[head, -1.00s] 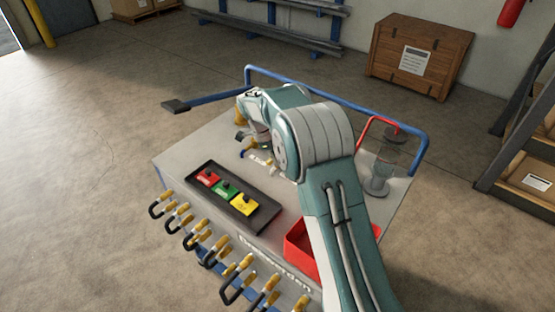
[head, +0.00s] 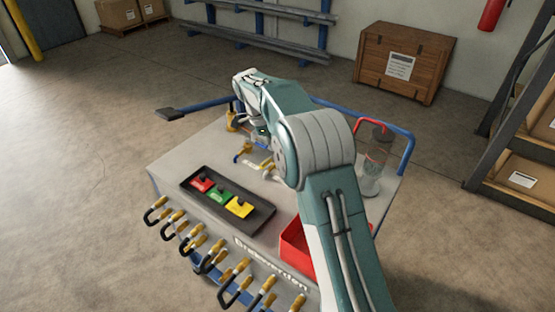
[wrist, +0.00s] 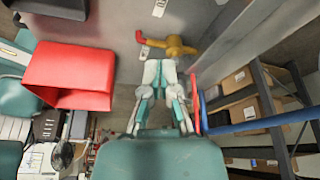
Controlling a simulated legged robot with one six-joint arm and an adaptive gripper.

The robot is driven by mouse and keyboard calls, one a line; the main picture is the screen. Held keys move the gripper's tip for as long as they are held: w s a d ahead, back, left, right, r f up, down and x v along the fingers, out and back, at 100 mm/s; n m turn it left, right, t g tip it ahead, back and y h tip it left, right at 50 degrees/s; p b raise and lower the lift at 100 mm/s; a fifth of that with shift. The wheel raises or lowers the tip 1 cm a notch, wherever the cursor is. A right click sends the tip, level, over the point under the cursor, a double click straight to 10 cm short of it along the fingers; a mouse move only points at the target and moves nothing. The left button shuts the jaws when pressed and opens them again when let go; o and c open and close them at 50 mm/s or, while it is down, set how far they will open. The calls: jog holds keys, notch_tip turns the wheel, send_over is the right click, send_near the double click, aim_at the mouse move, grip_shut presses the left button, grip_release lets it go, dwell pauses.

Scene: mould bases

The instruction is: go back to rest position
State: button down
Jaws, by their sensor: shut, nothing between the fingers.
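My gripper (wrist: 160,72) is shut and empty in the wrist view, its fingertips close together, pointing toward the grey bench top (wrist: 110,20). In the head view my arm reaches over the bench (head: 215,145) to its far side, and the fingers are mostly hidden by the arm. The black tray (head: 258,215) holds a red block (head: 203,183), a green block (head: 218,195) and a yellow block (head: 239,207), all away from the gripper.
A red bin (head: 291,242) stands on the bench beside my arm; it also shows in the wrist view (wrist: 70,68). A yellow fitting with a red end (wrist: 175,47) lies just beyond the fingertips. A blue rail (head: 408,150) edges the bench. Several clamps (head: 235,270) hang in front.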

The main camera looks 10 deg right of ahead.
jog(key=shift+w+a+r, duration=0.25)
jog(key=shift+a+r, duration=0.5)
jog(key=shift+r, duration=0.3)
jog(key=shift+d, duration=0.3)
jog(key=s+d+r+n+t+y, duration=0.2)
jog(key=s+d+r+n+t, duration=0.15)
jog(key=s+r+n, duration=1.15)
jog(key=s+f+n+t, duration=0.2)
jog(key=s+n, duration=0.2)
jog(key=s, duration=0.7)
jog(key=s+d+f+n+t+y, duration=0.1)
jog(key=s+f+n, duration=0.2)
jog(key=s, duration=0.7)
jog(key=shift+s+f+n+t, duration=0.2)
jog(key=shift+s+n+t, duration=0.2)
jog(key=shift+n, duration=0.2)
